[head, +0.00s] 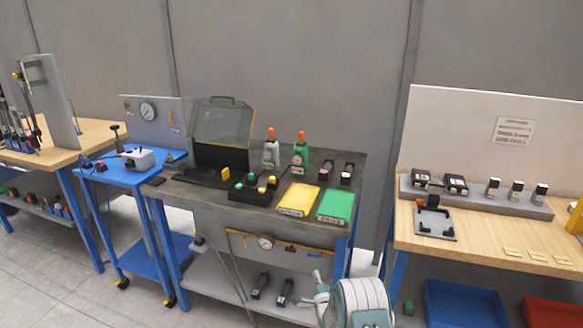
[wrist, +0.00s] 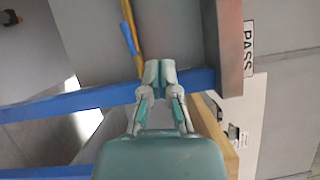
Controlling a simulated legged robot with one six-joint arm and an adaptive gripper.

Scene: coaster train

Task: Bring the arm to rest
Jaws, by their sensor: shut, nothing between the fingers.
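My gripper (wrist: 159,72) shows in the wrist view with its two teal-and-grey fingers together at the tips and nothing between them. It is in front of a grey panel and a blue bar of a bench, apart from any loose object as far as I can tell. In the head view, part of my teal and white arm (head: 360,303) is at the bottom, in front of the middle bench.
The dark middle bench (head: 200,190) holds a yellow tray (head: 298,199), a green tray (head: 335,206), bottles and an open clear-lidded case (head: 222,132). A wooden bench (head: 480,235) stands right, a blue trolley (head: 130,175) left. Grey floor (head: 60,285) is clear at lower left.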

